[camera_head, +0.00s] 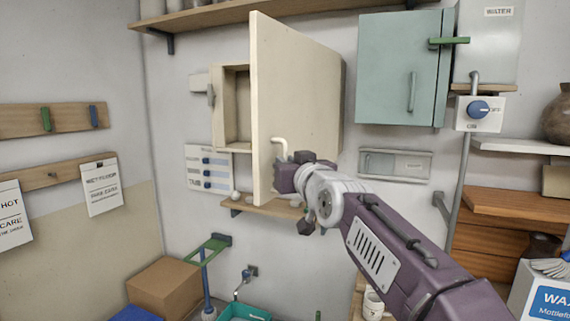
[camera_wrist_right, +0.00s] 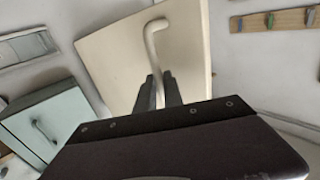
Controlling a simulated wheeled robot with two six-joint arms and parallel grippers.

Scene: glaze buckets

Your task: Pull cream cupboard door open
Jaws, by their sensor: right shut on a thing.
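The cream cupboard (camera_head: 236,107) hangs on the back wall, with its inside partly showing. Its cream door (camera_head: 293,85) stands swung well out from the cupboard body; it also fills the upper middle of the right wrist view (camera_wrist_right: 185,50). My right gripper (camera_head: 285,172) is at the lower part of the door, shut on the door's curved cream handle (camera_head: 280,143). In the right wrist view the handle (camera_wrist_right: 151,45) runs down between the two dark fingers (camera_wrist_right: 158,90). My left gripper is not in view.
A pale green cupboard (camera_head: 395,65) hangs to the right, near a water tank (camera_head: 487,42) and a blue knob (camera_head: 479,108). A wooden shelf (camera_head: 265,207) lies below the door. A cardboard box (camera_head: 163,287) and a teal tub (camera_head: 243,312) stand lower left.

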